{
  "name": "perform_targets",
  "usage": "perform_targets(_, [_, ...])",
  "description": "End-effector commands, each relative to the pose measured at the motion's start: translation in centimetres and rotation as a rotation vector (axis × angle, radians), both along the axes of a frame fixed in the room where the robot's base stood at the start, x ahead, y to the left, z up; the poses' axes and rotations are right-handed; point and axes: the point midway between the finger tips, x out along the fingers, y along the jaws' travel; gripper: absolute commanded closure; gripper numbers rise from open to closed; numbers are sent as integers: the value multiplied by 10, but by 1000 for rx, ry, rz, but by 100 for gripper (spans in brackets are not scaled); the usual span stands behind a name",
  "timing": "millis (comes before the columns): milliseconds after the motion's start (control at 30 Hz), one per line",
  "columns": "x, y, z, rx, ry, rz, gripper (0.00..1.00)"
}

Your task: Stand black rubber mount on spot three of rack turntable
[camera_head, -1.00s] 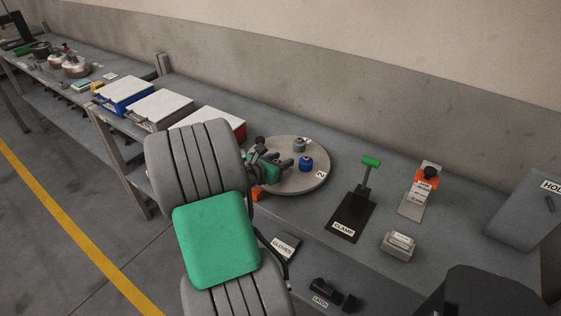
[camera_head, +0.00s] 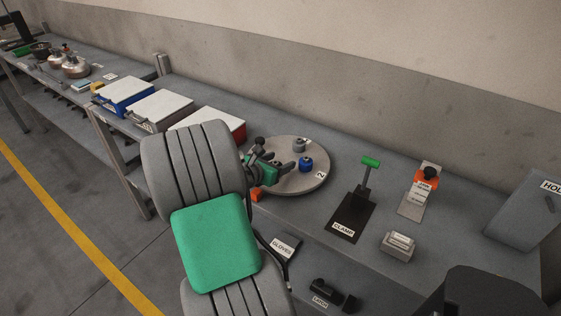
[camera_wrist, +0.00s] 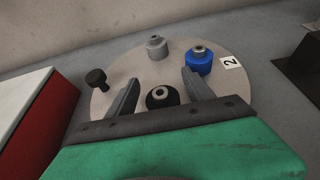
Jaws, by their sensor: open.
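The round grey rack turntable (camera_head: 318,179) lies on the bench and also shows in the wrist view (camera_wrist: 225,97). In the wrist view the black rubber mount (camera_wrist: 157,101), with a pale metal stud on top, appears upright on the near part of the disc. My gripper (camera_wrist: 161,77) is open, with one finger on each side of the mount and visible gaps. In the head view my gripper (camera_head: 287,168) is low over the turntable and the black mount cannot be made out. A grey mount (camera_wrist: 156,49) and a blue mount (camera_wrist: 198,64) stand farther back.
A black knob (camera_wrist: 96,79) stands at the disc's left edge. A label 2 (camera_wrist: 231,62) is beside the blue mount; no label 3 is readable. A red white-topped box (camera_head: 239,132) is close on the left. A clamp (camera_head: 350,216) stands to the right.

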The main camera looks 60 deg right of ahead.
Motion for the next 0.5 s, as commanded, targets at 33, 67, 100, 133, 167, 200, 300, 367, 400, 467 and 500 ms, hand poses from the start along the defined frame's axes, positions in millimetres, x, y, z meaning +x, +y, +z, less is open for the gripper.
perform_targets(33, [3, 9, 5, 0, -2, 5, 39])
perform_targets(67, [4, 16, 8, -1, -2, 6, 39])
perform_targets(100, [6, 25, 11, -1, -2, 7, 39])
perform_targets(133, [8, 32, 15, -1, -3, 7, 39])
perform_targets(167, [9, 40, 18, -1, -3, 7, 39])
perform_targets(200, [10, 50, 23, -2, -3, 7, 39])
perform_targets(300, [14, 73, 32, -1, -2, 8, 39])
perform_targets(367, [15, 84, 36, -1, -1, 6, 39])
perform_targets(400, [16, 90, 38, 0, -1, 5, 39])
perform_targets(467, [16, 96, 41, -1, -1, 3, 39])
perform_targets(500, [16, 99, 42, 0, -1, 2, 39])
